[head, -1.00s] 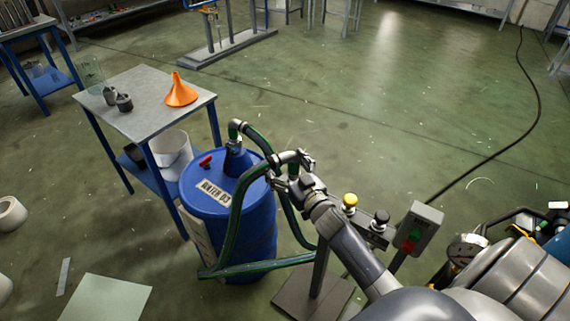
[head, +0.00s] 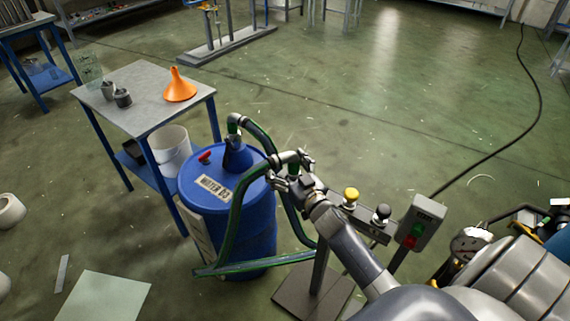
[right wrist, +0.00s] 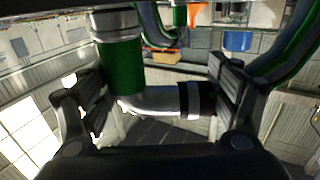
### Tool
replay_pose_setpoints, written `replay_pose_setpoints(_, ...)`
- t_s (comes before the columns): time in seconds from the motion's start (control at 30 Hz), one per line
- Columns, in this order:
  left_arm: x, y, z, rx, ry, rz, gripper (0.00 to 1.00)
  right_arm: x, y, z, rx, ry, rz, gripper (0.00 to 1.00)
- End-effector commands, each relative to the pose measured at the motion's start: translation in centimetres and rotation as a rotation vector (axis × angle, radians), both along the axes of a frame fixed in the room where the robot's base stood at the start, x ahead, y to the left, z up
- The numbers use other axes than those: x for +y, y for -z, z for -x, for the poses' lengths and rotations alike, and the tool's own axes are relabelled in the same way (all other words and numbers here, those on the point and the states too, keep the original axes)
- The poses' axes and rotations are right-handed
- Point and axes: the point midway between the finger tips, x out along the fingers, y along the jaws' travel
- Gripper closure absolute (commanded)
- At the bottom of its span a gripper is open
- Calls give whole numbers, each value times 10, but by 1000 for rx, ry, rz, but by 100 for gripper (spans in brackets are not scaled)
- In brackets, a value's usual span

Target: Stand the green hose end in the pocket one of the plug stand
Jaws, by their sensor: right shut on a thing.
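My right gripper (head: 291,172) is shut on the green hose end (right wrist: 118,60), above the right side of the blue drum in the head view. In the right wrist view, a green band and a bent metal elbow with a dark collar lie between the fingers (right wrist: 157,97). The hose (head: 236,215) loops down in front of the drum. The plug stand (head: 365,223) is to the right of and below the gripper. My arm partly hides the stand, and I cannot make out pocket one. My left gripper is out of view.
The blue drum (head: 258,225) has a second hose fitting (head: 233,126) and a red cap on top. A small table (head: 140,95) with an orange funnel (head: 179,88) stands behind left. A grey switch box (head: 425,220) is right of the stand. Open floor lies beyond.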

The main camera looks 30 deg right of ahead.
Motion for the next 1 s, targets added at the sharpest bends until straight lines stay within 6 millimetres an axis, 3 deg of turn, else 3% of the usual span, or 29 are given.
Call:
replay_pose_setpoints(0.57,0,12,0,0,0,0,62,0,13,-1,-5,-1,1,54)
replay_pose_setpoints(0.6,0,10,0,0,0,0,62,0,11,-1,-5,-1,1,8)
replay_pose_setpoints(0.63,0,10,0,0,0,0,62,0,11,-1,-5,-1,1,2)
replay_pose_setpoints(1.0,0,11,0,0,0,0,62,0,15,0,3,0,0,0)
